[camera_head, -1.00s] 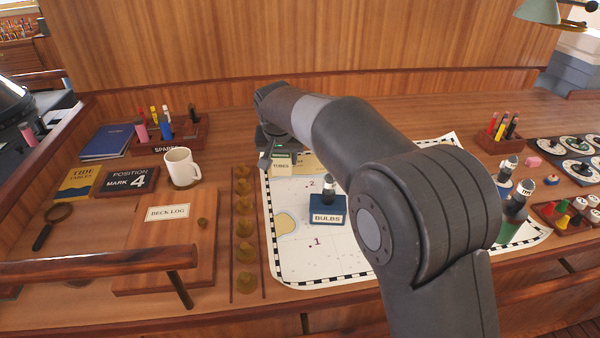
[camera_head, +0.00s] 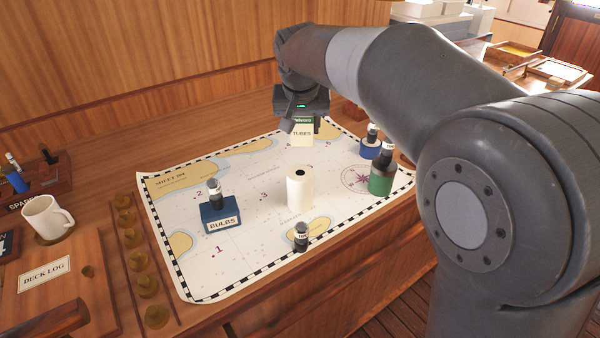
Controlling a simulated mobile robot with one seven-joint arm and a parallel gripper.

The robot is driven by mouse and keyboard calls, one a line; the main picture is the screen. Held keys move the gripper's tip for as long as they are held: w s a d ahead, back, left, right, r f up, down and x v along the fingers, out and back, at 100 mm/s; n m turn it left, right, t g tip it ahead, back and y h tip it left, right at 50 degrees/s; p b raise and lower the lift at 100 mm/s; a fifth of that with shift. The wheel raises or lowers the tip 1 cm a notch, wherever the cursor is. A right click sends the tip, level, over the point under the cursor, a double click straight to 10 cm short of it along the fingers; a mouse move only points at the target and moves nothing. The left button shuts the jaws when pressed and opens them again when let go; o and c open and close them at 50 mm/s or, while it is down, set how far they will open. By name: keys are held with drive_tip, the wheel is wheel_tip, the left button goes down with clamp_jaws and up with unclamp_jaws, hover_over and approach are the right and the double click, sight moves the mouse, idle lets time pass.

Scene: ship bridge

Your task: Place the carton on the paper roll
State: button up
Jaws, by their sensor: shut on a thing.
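My gripper (camera_head: 299,124) is shut on a cream carton labelled "TUBES" (camera_head: 302,136) with a green top band. It holds the carton above the far part of the chart. The white paper roll (camera_head: 300,188) stands upright on the chart, with a dark hole in its top. The carton is above and beyond the roll in the picture, apart from it. My gripper's wrist hides part of the fingers.
A small dark bottle (camera_head: 301,236) stands in front. A green bottle (camera_head: 381,172) and a blue roll (camera_head: 371,148) stand right. Chart (camera_head: 262,258) is bare between them.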

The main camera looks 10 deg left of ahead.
drive_tip(key=s+d+r+m, duration=0.1)
drive_tip(key=d+r+m, duration=0.1)
drive_tip(key=d, duration=0.9)
hover_over(302, 167)
drive_tip(key=s, duration=0.2)
drive_tip(key=f, duration=0.7)
drive_tip(key=shift+w, duration=0.25)
drive_tip(key=shift+f, duration=2)
drive_tip(key=shift+f, duration=0.1)
drive_tip(key=o, duration=1)
